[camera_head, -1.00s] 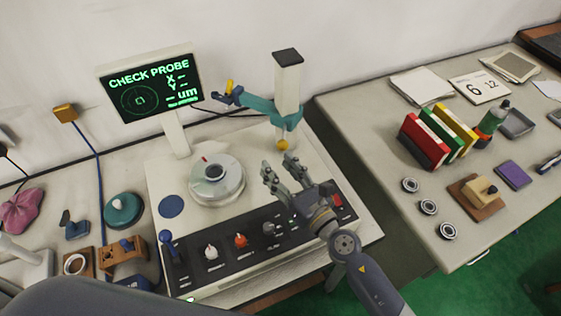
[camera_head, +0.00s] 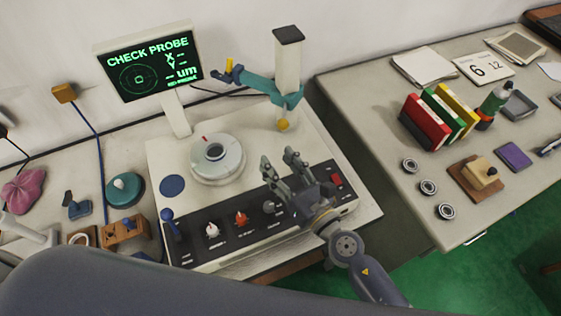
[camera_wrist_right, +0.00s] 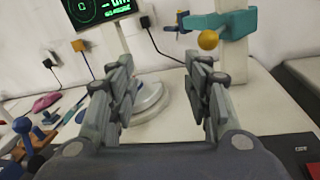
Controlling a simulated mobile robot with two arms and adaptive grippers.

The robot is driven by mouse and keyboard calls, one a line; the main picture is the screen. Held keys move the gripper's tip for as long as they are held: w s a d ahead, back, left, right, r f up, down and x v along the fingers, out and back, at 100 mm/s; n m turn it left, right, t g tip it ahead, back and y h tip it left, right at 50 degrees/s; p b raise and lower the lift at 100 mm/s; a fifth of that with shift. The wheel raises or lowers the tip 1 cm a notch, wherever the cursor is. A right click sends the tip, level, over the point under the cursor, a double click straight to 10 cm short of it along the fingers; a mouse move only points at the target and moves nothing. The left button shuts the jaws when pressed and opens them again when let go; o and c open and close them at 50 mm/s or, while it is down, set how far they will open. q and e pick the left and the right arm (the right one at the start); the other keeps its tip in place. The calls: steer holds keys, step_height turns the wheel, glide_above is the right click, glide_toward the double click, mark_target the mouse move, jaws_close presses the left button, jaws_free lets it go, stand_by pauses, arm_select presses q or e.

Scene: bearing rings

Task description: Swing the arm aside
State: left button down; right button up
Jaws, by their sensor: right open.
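The teal swing arm (camera_head: 262,84) is clamped to a white column (camera_head: 287,70) at the back of the measuring machine. It reaches left toward the screen and ends in a dark blue probe holder (camera_head: 226,76) with a yellow piece. A yellow ball knob (camera_head: 283,125) hangs below the clamp; the knob also shows in the right wrist view (camera_wrist_right: 208,40). My right gripper (camera_head: 280,160) is open and empty above the front of the machine, nearer the control panel than the knob, and apart from both arm and knob. My left gripper is out of view.
A round turntable (camera_head: 218,168) stands left of my right gripper. The screen (camera_head: 152,68) reads CHECK PROBE. The control panel (camera_head: 255,228) has several knobs. Several bearing rings (camera_head: 428,187) lie on the right table, beyond a gap.

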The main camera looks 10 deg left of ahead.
steer(key=v, duration=1.2)
stand_by(0.3)
stand_by(0.8)
